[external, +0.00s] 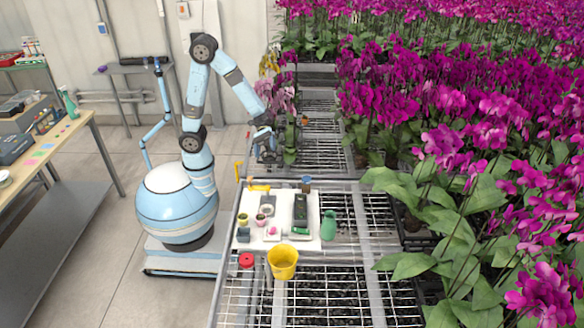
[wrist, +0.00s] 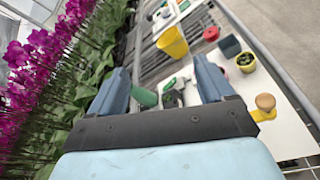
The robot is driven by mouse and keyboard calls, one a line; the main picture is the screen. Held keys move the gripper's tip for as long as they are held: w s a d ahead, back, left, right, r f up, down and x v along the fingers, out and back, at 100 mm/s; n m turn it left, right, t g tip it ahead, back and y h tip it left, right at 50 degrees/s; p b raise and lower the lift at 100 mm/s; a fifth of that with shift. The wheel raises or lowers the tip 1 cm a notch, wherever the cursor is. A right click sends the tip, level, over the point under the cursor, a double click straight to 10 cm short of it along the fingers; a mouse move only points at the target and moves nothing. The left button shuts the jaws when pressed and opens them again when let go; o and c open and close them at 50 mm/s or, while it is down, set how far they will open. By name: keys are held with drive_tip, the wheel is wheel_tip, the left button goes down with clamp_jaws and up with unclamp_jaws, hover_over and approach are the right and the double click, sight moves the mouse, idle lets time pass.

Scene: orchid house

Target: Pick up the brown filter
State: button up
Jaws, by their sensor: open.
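I cannot clearly pick out a brown filter in either view. Among the small items on the white board (external: 247,202), a small pale cup with a brownish inside (external: 267,210) is the closest in colour, but it is too small to be sure. My gripper (external: 267,150) is above the bench, beyond the far edge of the board, apart from its items. In the wrist view my gripper (wrist: 162,85) has its two fingers wide apart with nothing held between them. A green bottle (wrist: 145,97) and dark items show between the fingers, farther off.
A yellow bucket (external: 283,263) and a red round thing (external: 246,260) stand in front of the board. The green bottle (external: 328,225) is at its right. A yellow-handled tool (wrist: 264,108) lies at its edge. Orchids (external: 470,130) crowd the right side.

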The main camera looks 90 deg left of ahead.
drive_tip(key=w+a+f+n+t, duration=0.2)
drive_tip(key=w+f+n+t, duration=0.55)
drive_tip(key=w, duration=0.25)
drive_tip(key=n+t+y, duration=0.5)
drive_tip(key=n+t, duration=0.1)
drive_tip(key=n, duration=0.3)
approach(306, 183)
drive_tip(key=w+r, duration=0.5)
drive_tip(key=shift+m+g, duration=0.25)
drive_tip(key=shift+s+d+f, duration=0.1)
drive_tip(key=shift+f, duration=1.65)
drive_tip(key=shift+s+f, duration=0.15)
drive_tip(key=shift+f, duration=1.6)
drive_tip(key=shift+x, duration=2.55)
drive_tip(key=shift+c, duration=0.3)
drive_tip(key=shift+s+r, duration=0.1)
drive_tip(key=c, duration=1)
